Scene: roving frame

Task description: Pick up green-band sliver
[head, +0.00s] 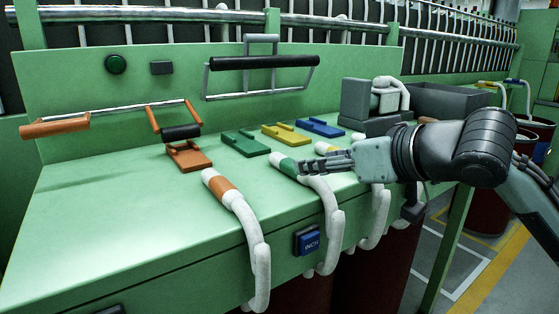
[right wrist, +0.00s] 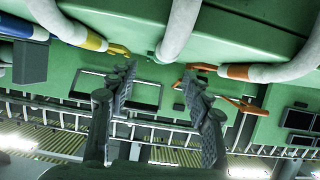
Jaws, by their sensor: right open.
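The green-band sliver (head: 330,216) is a thick white rope with a green band near its upper end. It lies on the green table top and hangs over the front edge. My right gripper (head: 304,167) reaches in from the right and hovers at the sliver, overlapping part of it in the head view. In the right wrist view, the right gripper (right wrist: 160,84) has its fingers wide apart with nothing between them. A white sliver (right wrist: 180,28), apparently the green-band one, ends beyond the gap between them; its band is not clear there. My left gripper is not in view.
An orange-band sliver (head: 246,225) lies to the left and a yellow-band one (head: 380,210) to the right. Orange, green (head: 245,144), yellow and blue plates sit behind. A blue INCH button (head: 309,241) is on the front face. The table's left part is clear.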

